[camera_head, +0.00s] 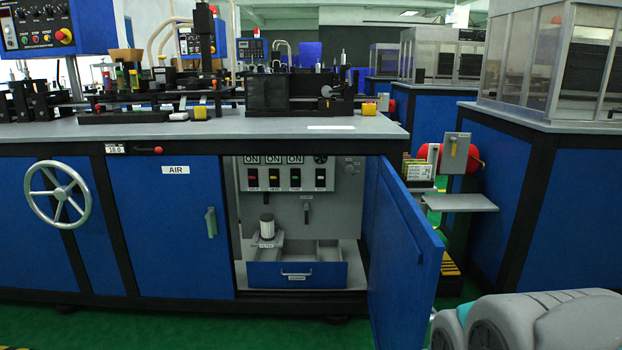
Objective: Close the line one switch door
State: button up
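The switch door (400,255) is a blue panel that stands open at the right side of the switch compartment (345,215) in the machine cabinet. It is swung outward toward me, and its free edge is the nearer, right-hand one. Inside the compartment is a row of switches (288,178), several marked ON. My gripper is not in view. A grey rounded part of my arm (545,320) shows at the bottom right, to the right of the door in the picture.
A blue drawer (297,275) and a white cylinder (267,226) are inside the compartment. The blue AIR door (170,235) is shut beside it. A small grey shelf (460,202) juts out behind the open door. Green floor (200,325) is clear in front of the cabinet.

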aim_at(407, 254)
jog(key=i+l+u, duration=0.2)
jog(key=l, duration=0.15)
jog(key=i+l+u, duration=0.2)
jog(key=l, duration=0.2)
jog(key=i+l+u, duration=0.2)
jog(key=l, duration=0.2)
jog(key=l+u, duration=0.2)
jog(key=l, duration=0.25)
jog(key=i+l+u, duration=0.2)
jog(key=l, duration=0.3)
